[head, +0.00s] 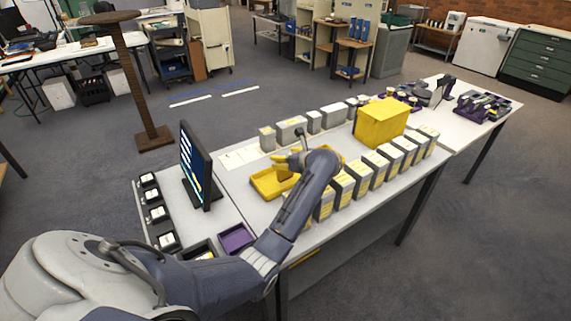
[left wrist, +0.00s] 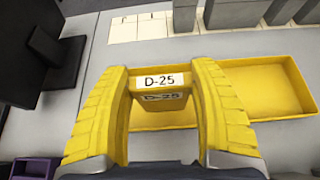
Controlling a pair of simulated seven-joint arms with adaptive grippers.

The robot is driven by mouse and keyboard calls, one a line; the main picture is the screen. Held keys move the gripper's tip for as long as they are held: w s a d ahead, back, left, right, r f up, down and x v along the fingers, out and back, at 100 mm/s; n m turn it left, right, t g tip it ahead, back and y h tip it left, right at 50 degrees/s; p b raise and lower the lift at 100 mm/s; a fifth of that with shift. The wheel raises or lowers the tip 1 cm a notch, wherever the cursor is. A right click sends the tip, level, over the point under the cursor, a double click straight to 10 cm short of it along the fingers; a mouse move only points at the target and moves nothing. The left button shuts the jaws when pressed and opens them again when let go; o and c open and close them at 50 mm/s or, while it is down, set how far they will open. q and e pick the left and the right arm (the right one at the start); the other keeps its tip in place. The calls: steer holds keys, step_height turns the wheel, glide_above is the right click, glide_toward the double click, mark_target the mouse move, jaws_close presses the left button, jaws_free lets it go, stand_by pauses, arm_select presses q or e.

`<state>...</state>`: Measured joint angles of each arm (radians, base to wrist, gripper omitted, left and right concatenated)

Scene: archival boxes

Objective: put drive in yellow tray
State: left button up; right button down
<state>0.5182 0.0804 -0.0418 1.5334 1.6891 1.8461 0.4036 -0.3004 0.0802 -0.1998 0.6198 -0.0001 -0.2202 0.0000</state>
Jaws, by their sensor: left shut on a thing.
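My left gripper (head: 284,161) is over the yellow tray (head: 264,189) on the grey table in the head view. In the left wrist view its yellow fingers (left wrist: 162,84) are shut on a drive (left wrist: 160,101) with white labels reading D-25. The drive is in front of the left part of the yellow tray (left wrist: 280,88); the tray's right part looks empty. I cannot tell how far the drive is above the tray floor. The drive cannot be made out in the head view. My right gripper is not in view.
A black monitor (head: 196,165) stands left of the tray. A purple tray (head: 236,238) lies near the table's front. Grey boxes (head: 290,128) line the back, and a row of labelled boxes (head: 361,178) lines the front right. A large yellow box (head: 380,122) stands farther right.

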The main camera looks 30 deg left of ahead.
mark_target(285, 178)
arm_select(q)
steer(key=shift+f, duration=1.35)
steer(key=shift+f, duration=0.1)
steer(key=o, duration=1.6)
steer(key=shift+f, duration=0.1)
steer(key=shift+d+r, duration=0.1)
steer(key=shift+r, duration=0.15)
steer(key=v, duration=1.1)
steer(key=shift+s+d+r, duration=0.15)
steer(key=shift+d, duration=0.25)
